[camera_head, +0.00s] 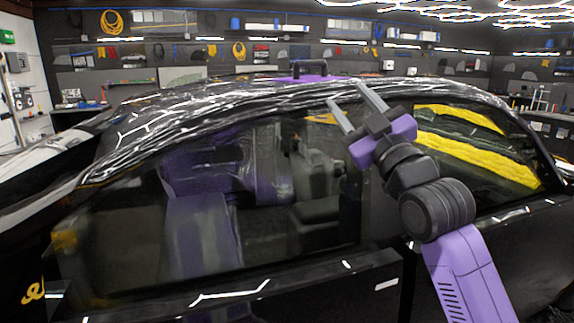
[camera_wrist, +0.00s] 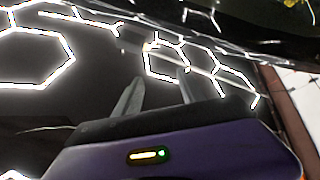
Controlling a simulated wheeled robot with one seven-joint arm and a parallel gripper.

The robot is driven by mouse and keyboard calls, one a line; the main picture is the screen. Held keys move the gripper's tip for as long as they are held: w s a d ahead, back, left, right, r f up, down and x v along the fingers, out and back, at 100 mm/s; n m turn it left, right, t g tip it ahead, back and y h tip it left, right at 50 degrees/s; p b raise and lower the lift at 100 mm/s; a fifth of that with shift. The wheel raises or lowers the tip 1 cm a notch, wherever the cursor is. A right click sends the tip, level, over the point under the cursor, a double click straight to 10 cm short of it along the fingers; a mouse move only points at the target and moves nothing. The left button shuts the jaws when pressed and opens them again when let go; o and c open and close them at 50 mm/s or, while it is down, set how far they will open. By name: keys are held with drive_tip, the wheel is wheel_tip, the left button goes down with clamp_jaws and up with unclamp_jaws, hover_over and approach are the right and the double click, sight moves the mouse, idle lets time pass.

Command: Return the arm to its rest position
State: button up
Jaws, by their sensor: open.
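My gripper (camera_head: 347,94) is purple and dark grey, with two straight grey fingers. It is open and empty, raised in front of the black car (camera_head: 150,132), with its fingertips toward the roof edge in the head view. My purple arm reaches up from the lower right. In the wrist view my gripper (camera_wrist: 160,80) has its two fingers apart with nothing between them, over the glossy dark car surface (camera_wrist: 60,105). I cannot tell from the pictures how far the fingertips are from the car.
A purple tool with a black handle (camera_head: 297,77) sits on the car roof, left of my fingertips. The side window (camera_head: 120,215) shows purple reflections. Yellow shapes show in the rear window (camera_head: 478,160). Walls with hanging tools and shelves stand behind.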

drive_tip(key=s+d+f+m+h, duration=0.2)
drive_tip(key=s+f+m+h, duration=0.15)
drive_tip(key=s+f, duration=0.45)
drive_tip(key=s+d+f+m+t+h, duration=0.1)
drive_tip(key=s+d+f+m+h, duration=0.1)
drive_tip(key=s+f+m, duration=0.6)
drive_tip(key=s+d+f+m+h, duration=0.1)
drive_tip(key=s+d+f+h, duration=0.3)
drive_tip(key=f, duration=0.7)
drive_tip(key=s+f+g, duration=0.2)
drive_tip(key=s+f, duration=0.3)
drive_tip(key=s, duration=0.6)
drive_tip(key=s+f+g, duration=0.3)
drive_tip(key=s+f, duration=0.3)
drive_tip(key=s, duration=0.6)
drive_tip(key=s+f+n+g, duration=0.1)
drive_tip(key=s+f+g, duration=0.2)
drive_tip(key=s, duration=0.9)
wheel_tip(320, 180, down, 3)
drive_tip(key=shift+y, duration=0.35)
